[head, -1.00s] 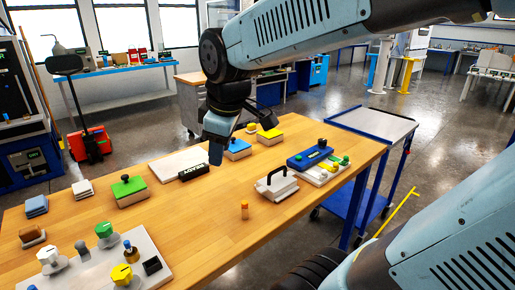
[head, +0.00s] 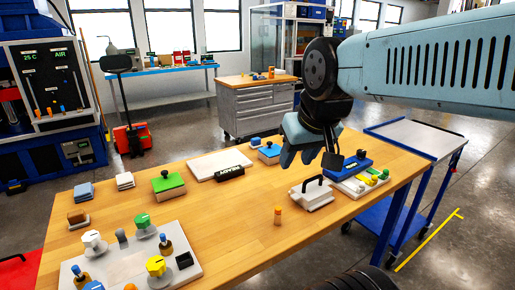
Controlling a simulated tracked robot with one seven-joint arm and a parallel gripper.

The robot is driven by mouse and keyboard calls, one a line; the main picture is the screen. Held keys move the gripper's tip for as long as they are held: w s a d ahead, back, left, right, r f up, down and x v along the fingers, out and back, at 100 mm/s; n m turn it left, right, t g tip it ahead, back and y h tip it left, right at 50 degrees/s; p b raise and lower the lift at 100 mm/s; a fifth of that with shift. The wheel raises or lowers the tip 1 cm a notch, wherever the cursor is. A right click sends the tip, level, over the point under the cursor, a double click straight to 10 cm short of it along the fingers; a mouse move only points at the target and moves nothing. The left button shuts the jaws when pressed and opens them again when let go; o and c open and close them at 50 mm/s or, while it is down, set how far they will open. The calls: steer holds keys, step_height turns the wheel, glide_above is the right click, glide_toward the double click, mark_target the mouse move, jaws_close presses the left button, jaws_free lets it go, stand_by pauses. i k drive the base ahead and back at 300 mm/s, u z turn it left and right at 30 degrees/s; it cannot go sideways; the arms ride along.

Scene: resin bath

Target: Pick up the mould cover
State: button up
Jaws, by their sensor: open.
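A white block with a black arched handle (head: 313,198), which looks like the mould cover, sits on the wooden table (head: 235,225) right of the middle in the head view. My gripper (head: 297,158) hangs above the table, just behind and up-left of the handle in the picture. It is open, empty and apart from the block. A black label block (head: 230,173) stands at the front edge of a flat white plate (head: 208,164); its lettering is hard to read.
A small orange cylinder (head: 278,215) stands left of the handled block. A blue tray piece (head: 345,164) and white tray with coloured knobs (head: 368,184) lie to its right. A green-topped block (head: 168,185) and a knob panel (head: 125,262) are left. A trolley (head: 418,138) adjoins the table's right.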

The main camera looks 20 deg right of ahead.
mark_target(314, 193)
steer(key=k, duration=1.3)
steer(key=z, duration=0.15)
steer(key=i, duration=0.75)
steer(key=z, duration=0.75)
steer(key=i, duration=0.75)
steer(key=z, duration=0.3)
